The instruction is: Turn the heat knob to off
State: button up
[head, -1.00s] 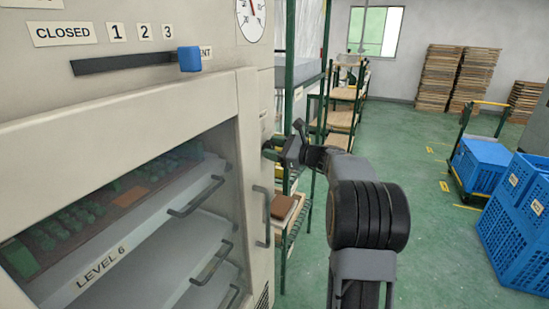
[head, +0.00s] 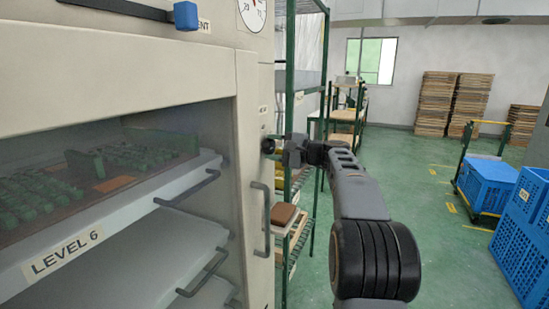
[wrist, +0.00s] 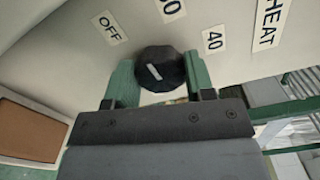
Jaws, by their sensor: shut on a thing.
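The heat knob (wrist: 161,69) is a black dial with a white pointer mark on the cabinet's face. In the wrist view its labels read OFF (wrist: 109,28) at the left, a partly cut-off number above, and 40 (wrist: 213,40) at the right, with a HEAT label (wrist: 269,24) further right. The white mark slants toward the upper left. My gripper (wrist: 160,80) is shut on the knob, one green finger on each side. In the head view my gripper (head: 274,147) is at the cabinet's right edge, and the knob is too small to read there.
The cabinet has a glass door (head: 140,150) with a long handle (head: 260,220) below my gripper. Shelves inside hold trays, one labelled LEVEL 6 (head: 62,254). A green rack (head: 320,90) stands close behind my gripper. Blue crates (head: 520,235) are at the right; green floor is open between.

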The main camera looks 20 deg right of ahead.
jog(key=n+b, duration=0.4)
jog(key=n, duration=0.1)
jog(key=shift+f, duration=0.15)
jog(key=shift+n, duration=0.3)
dwell(0.4)
jog(key=o, duration=0.9)
jog(key=shift+d, duration=0.1)
jog(key=v, duration=1.3)
jog(key=shift+s+d+p, duration=0.2)
jog(key=shift+s+p, duration=0.15)
